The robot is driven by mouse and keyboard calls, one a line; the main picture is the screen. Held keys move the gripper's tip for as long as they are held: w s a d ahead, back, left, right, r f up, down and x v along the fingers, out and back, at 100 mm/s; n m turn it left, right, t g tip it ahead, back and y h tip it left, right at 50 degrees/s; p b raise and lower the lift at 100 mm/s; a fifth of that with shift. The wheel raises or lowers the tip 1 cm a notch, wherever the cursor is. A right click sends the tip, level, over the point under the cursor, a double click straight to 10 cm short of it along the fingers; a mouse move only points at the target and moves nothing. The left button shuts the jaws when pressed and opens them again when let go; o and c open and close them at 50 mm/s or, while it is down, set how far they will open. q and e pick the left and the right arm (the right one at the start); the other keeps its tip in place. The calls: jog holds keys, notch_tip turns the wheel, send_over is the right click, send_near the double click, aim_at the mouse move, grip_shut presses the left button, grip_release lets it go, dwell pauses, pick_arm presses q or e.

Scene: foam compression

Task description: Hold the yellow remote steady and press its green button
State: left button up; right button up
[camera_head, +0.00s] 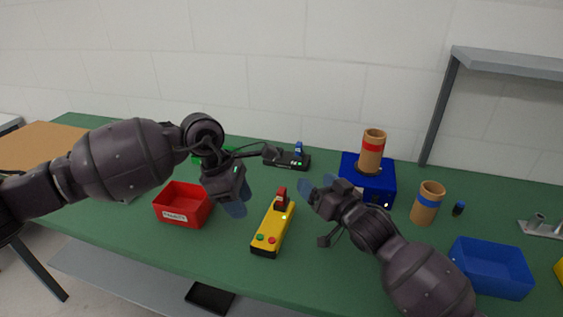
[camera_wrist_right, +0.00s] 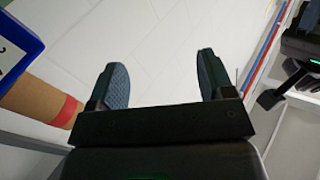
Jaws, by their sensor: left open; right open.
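The yellow remote (camera_head: 272,228) lies on the green table between my two grippers. Its green button (camera_head: 261,237) is near the front end, beside a red button (camera_head: 272,240); a red part (camera_head: 281,194) stands at its far end. My left gripper (camera_head: 236,206) is open, left of the remote and apart from it. My right gripper (camera_head: 314,188) is open, to the right of the remote's far end. In the right wrist view the right gripper's fingers (camera_wrist_right: 160,82) are spread with nothing between them; the remote does not show there.
A red bin (camera_head: 182,210) stands left of the remote. A blue box (camera_head: 378,184) with a cardboard tube (camera_head: 372,150) is behind my right gripper. Another tube (camera_head: 427,203) and a blue bin (camera_head: 490,266) are at right. A black device (camera_head: 290,160) sits at the back.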

notch_tip(320, 180, up, 4)
jog(key=w+d+n+y, duration=0.15)
jog(key=n+y, duration=0.25)
jog(key=n, duration=0.7)
jog(key=n+g+h, duration=1.2)
jog(key=n+g, duration=0.4)
jog(key=n, duration=1.9)
send_over(281, 189)
jog(key=s, duration=0.1)
jog(key=shift+s+a+f, duration=0.15)
jog(key=shift+a+f, duration=0.1)
jog(key=shift+f, duration=0.2)
jog(key=shift+w+d+r+n+h, duration=0.3)
jog(key=shift+w+r+h, duration=0.15)
jog(key=shift+h, duration=0.25)
notch_tip(281, 189, down, 11)
jog(key=shift+w+r, duration=0.1)
jog(key=shift+r, duration=0.05)
